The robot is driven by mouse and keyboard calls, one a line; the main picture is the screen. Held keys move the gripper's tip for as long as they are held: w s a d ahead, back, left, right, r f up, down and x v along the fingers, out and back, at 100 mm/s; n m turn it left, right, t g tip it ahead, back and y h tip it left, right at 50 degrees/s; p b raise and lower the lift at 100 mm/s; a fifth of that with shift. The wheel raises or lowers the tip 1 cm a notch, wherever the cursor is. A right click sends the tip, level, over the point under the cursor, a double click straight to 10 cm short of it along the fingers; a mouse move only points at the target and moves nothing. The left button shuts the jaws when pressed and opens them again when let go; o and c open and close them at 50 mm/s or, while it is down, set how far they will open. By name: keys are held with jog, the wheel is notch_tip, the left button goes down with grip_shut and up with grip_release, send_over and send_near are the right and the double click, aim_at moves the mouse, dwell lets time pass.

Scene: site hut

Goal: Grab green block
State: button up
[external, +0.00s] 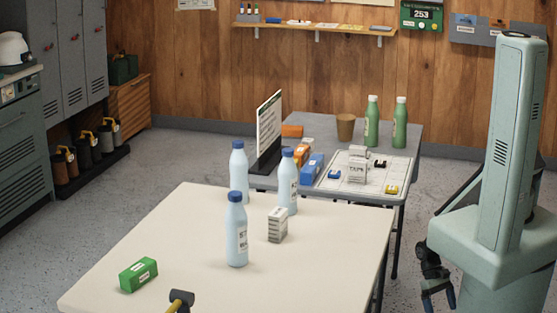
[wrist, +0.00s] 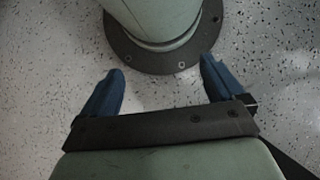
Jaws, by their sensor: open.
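The green block (external: 138,275) lies on the cream table (external: 180,225) near its front left corner, with white labels on its faces. My gripper (external: 439,302) hangs low at the right, beside the table and far from the block. In the wrist view my gripper (wrist: 160,70) is open, with two blue fingers wide apart and nothing between them. The speckled floor and my own base show beyond the fingers. The block is not in the wrist view.
Three blue-capped bottles, one nearest (external: 236,230), and a small grey-white box (external: 278,225) stand mid-table. A black-and-yellow tool (external: 180,300) is at the front edge, partly cut off. A grey table (external: 407,150) behind holds bottles, a cup and boxes. The cream table's left half is mostly clear.

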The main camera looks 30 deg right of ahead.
jog(key=c, duration=0.4)
jog(key=shift+w, duration=0.1)
